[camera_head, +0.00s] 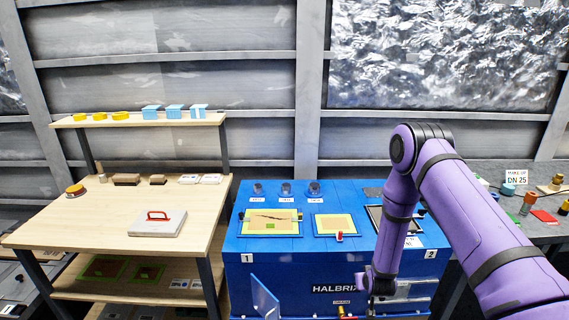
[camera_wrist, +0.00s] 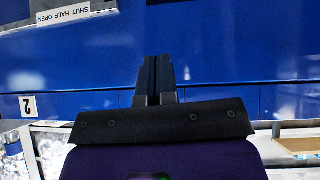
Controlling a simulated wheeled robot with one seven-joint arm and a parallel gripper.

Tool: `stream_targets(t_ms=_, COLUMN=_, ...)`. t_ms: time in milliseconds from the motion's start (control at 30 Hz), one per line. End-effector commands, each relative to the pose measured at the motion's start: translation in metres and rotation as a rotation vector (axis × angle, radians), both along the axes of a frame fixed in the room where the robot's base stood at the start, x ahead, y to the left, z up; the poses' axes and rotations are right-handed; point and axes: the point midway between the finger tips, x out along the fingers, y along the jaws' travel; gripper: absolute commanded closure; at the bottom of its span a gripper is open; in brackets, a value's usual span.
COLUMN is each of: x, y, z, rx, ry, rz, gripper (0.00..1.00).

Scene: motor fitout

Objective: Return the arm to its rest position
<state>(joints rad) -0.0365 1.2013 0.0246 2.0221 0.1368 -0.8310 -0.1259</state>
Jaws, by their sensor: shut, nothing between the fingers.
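My purple arm comes in from the right in the head view and bends down in front of the blue Halbrix machine (camera_head: 280,262). My gripper (camera_head: 376,293) hangs low at the machine's front face, partly dark against it. In the wrist view my gripper (camera_wrist: 156,65) shows its two dark fingers pressed together, with nothing between them. The blue front panel (camera_wrist: 230,60) fills the view beyond the fingers. A label reading "SHUT HALF OPEN" (camera_wrist: 63,14) shows upside down at the upper left.
A wooden bench (camera_head: 100,225) with a red-handled plate (camera_head: 157,222) stands left. A small blue flap (camera_head: 265,298) sticks out from the machine's front. A grey counter (camera_head: 535,229) with small parts lies right, behind my arm. Open air lies above the machine.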

Motion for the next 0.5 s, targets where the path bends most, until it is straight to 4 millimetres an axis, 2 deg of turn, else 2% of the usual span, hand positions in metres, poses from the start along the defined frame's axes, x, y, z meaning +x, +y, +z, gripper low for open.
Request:
stream_targets(t_ms=33, x=0.009, y=0.000, z=0.024, rx=0.006, ry=-0.001, rz=0.001, gripper=1.00)
stream_targets(t_ms=233, x=0.026, y=0.002, z=0.101, rx=0.028, ry=0.023, rz=0.005, gripper=1.00)
stream_targets(t_ms=500, x=0.027, y=0.003, z=0.206, rx=0.052, ry=0.055, rz=0.010, gripper=1.00)
